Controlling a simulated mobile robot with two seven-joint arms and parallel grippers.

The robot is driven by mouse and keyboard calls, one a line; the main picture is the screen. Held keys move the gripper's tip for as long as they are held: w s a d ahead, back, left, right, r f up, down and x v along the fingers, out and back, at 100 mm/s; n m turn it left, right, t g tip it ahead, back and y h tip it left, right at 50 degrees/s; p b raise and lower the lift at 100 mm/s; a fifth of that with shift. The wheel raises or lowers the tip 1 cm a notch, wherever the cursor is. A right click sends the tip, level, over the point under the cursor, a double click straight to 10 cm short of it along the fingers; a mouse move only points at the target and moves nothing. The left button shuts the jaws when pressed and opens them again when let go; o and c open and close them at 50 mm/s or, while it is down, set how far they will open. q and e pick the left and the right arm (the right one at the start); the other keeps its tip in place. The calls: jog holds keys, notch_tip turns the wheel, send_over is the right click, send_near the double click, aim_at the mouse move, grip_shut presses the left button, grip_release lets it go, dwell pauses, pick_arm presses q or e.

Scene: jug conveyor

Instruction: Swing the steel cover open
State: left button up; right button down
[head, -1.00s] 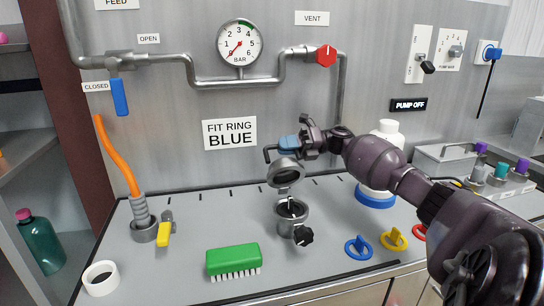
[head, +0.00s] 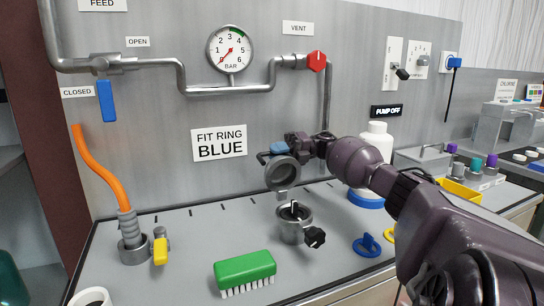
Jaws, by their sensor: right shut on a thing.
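The round steel cover (head: 281,173) stands raised above its steel housing (head: 294,222) on the bench, joined to it by a hinge piece. Its hollow underside faces me. The housing's mouth is uncovered, with a small pin inside and a black knob (head: 314,238) on its front. My right gripper (head: 283,150) reaches in from the right and is shut at the cover's upper edge, by a blue piece and a dark bent handle. The exact contact is small and partly hidden by the gripper. My left gripper is not in view.
A green brush (head: 245,269) lies in front, left of the housing. A white bottle (head: 375,148) stands behind my right arm. An orange hose (head: 95,165) rises at left. Pipes and a gauge (head: 230,49) are on the wall.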

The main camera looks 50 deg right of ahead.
jog(key=shift+f, duration=0.25)
jog(key=c, duration=1.1)
grip_release()
jog(key=shift+w, duration=0.1)
jog(key=shift+r, duration=0.1)
jog(key=shift+r, duration=0.1)
